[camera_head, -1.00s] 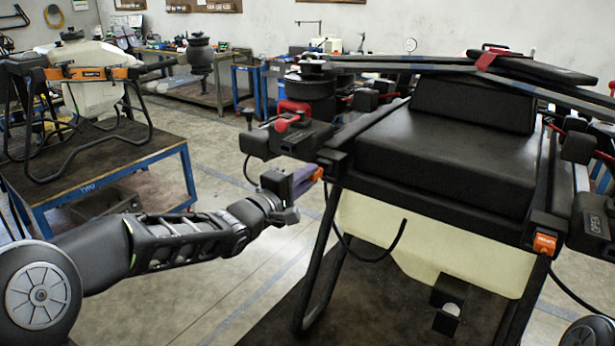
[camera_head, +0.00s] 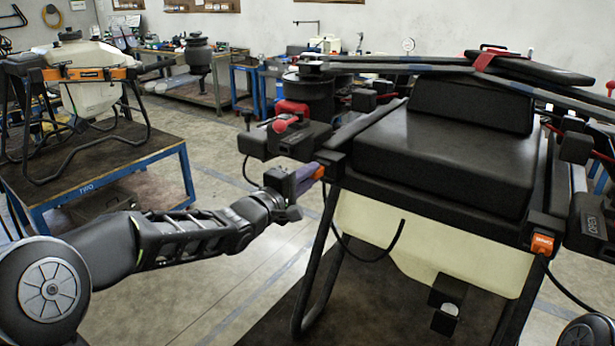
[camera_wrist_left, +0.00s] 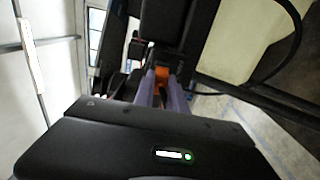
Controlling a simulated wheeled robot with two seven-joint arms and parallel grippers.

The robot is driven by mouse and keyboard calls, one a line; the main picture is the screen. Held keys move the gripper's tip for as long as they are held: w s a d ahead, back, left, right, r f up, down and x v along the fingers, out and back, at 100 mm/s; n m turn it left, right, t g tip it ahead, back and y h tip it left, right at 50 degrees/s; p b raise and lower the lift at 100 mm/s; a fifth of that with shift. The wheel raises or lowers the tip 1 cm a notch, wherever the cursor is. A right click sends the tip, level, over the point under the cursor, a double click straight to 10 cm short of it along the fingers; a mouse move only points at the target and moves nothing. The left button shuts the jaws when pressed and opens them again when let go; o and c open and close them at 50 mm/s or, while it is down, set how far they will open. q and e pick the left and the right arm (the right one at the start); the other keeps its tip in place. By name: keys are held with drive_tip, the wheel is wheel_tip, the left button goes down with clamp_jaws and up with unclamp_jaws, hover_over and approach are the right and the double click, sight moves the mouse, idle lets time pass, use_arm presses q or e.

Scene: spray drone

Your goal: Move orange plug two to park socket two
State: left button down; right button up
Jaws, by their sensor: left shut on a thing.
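My left gripper (camera_head: 312,174) comes in from the left and reaches the near-left corner of the drone. Its purple fingers are shut on an orange plug (camera_head: 319,172), which shows only as a small patch at the fingertips. In the left wrist view the orange plug (camera_wrist_left: 162,75) sits between the two fingers (camera_wrist_left: 163,92), against a dark block. I cannot tell whether it is seated in a socket there. A second orange piece (camera_head: 543,243) with pale lettering sits on the drone's near-right corner. Which park socket is number two cannot be read. My right gripper is out of view.
The drone's black padded top (camera_head: 440,170) and folded arms (camera_head: 460,68) fill the right. A cream tank (camera_head: 400,245) and a hanging black cable (camera_head: 390,245) lie below. Another drone stands on a blue-framed table (camera_head: 185,165) at left. The floor between is clear.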

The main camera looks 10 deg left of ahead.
use_arm(q)
drive_tip(key=shift+w+d, duration=0.2)
drive_tip(key=shift+w, duration=0.35)
drive_tip(key=c, duration=1.3)
unclamp_jaws()
drive_tip(key=shift+s+a, duration=0.1)
drive_tip(key=b+v, duration=0.2)
drive_tip(key=v, duration=0.5)
drive_tip(key=shift+s, duration=0.25)
